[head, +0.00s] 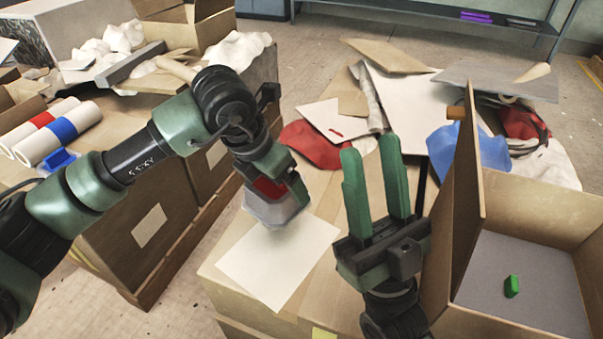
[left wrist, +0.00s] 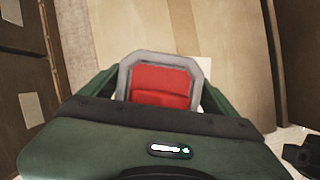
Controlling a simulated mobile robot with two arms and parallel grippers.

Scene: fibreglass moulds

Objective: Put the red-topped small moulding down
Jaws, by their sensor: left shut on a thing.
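The small moulding has a red top and a pale grey rim and body. In the head view the moulding (head: 272,211) is at the end of my left arm, over the far left part of a white sheet (head: 283,258). I cannot tell whether it touches the sheet. My left gripper (head: 279,186) is shut on it. The left wrist view shows the red top of the moulding (left wrist: 160,86) between the green fingers. My right gripper (head: 376,180) is open and empty, fingers pointing up, over the cardboard surface right of the sheet.
An open cardboard box (head: 500,322) with a green piece (head: 512,286) inside stands at the right. Behind are a red cloth (head: 312,148), a blue cloth (head: 470,150) and boards (head: 405,95). A floor gap separates the cluttered left boxes (head: 140,225) from this surface.

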